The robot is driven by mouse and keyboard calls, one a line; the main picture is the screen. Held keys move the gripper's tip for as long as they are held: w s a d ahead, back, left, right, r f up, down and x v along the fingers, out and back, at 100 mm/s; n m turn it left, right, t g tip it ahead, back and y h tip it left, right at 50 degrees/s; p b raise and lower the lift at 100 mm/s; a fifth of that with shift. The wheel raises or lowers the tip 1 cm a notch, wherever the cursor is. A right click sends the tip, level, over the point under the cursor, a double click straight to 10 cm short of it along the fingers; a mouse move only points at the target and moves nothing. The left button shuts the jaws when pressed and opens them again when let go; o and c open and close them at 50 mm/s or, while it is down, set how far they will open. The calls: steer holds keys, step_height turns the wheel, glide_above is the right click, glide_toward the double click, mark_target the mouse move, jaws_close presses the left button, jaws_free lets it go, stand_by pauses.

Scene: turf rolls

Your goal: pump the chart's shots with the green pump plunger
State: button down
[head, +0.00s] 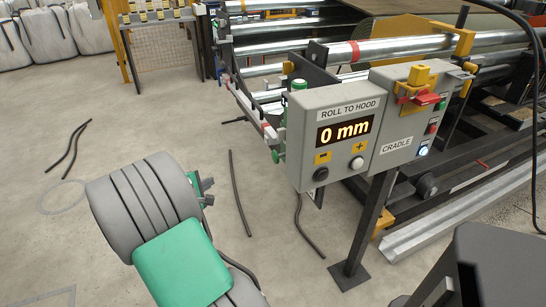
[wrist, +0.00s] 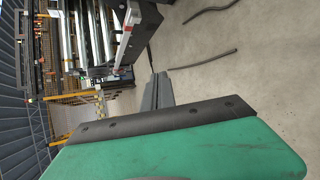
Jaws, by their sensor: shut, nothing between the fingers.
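A green cap (head: 299,85) stands on top of the left edge of the grey "ROLL TO HOOD" box in the head view; I cannot tell for sure that it is the pump plunger. More green parts (head: 276,155) sit low on that box's left side. No chart can be made out in either view. My gripper (wrist: 157,78) shows in the wrist view as grey fingers closed together, empty, over bare floor and apart from the machine.
The control box (head: 303,110) reads 0 mm, with black and white buttons below. The cradle box (head: 396,78) beside it has a red lever and a lit button. Both stand on a post (head: 370,225) before metal rollers (head: 405,44). Dark strips (head: 238,190) lie on otherwise open floor.

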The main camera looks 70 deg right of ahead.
mark_target(275, 157)
steer(key=s+d+n+g+h, duration=0.1)
steer(key=s+d+n+h, duration=0.3)
steer(key=d, duration=0.4)
steer(key=shift+s+d+r+n+g, duration=0.4)
steer(key=shift+s+n, duration=0.4)
steer(key=shift+s, duration=0.45)
steer(key=s+d+p, duration=0.2)
steer(key=s+d, duration=0.4)
steer(key=shift+s+r, duration=0.1)
stand_by(0.7)
steer(key=shift+s+d+p, duration=0.3)
steer(key=shift+p, duration=0.15)
